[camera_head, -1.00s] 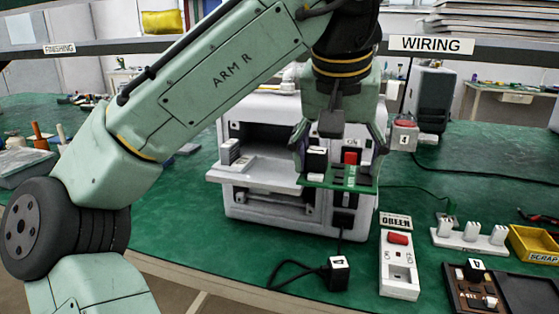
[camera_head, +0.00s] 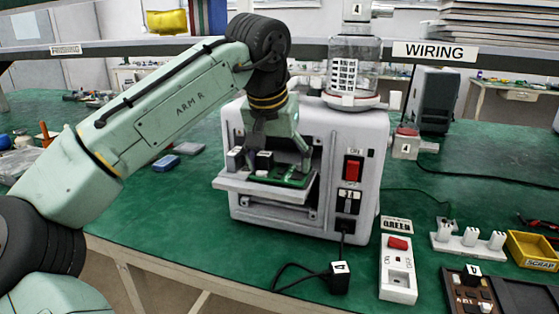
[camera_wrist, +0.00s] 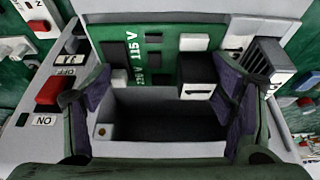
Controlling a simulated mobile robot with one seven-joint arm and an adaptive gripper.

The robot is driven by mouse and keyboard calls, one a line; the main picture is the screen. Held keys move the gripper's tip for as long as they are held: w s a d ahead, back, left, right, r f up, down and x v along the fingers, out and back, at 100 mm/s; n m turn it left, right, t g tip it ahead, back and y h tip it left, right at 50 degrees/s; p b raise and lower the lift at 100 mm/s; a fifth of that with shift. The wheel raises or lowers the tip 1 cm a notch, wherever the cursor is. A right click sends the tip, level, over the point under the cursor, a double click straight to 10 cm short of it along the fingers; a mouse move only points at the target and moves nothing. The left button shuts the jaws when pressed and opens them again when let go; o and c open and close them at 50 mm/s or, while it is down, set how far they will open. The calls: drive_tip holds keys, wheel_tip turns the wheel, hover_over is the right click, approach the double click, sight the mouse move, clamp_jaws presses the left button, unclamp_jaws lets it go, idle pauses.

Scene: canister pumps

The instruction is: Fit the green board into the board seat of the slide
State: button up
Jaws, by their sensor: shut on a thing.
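The green board (camera_head: 293,180) carries black and white parts and the marks 115 V and 230 V, which read in the wrist view (camera_wrist: 150,62). The slide (camera_head: 232,182) is a pale shelf pulled out of the front of the white canister pump (camera_head: 362,130). The board lies flat over the slide, at or just above its surface. The board seat is hidden under it, and I cannot tell whether the board sits in it.
A finned grey block (camera_wrist: 268,66) stands on the slide close beside one finger. The pump's front has a red switch (camera_head: 353,169). A black plug (camera_head: 339,279), a GREEN-labelled switch box (camera_head: 397,275) and a yellow scrap bin (camera_head: 533,246) stand at right.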

drive_tip(key=shift+d+f, duration=0.1)
drive_tip(key=shift+f, duration=0.3)
drive_tip(key=o, duration=1.2)
drive_tip(key=shift+c, duration=0.2)
drive_tip(key=v, duration=1.2)
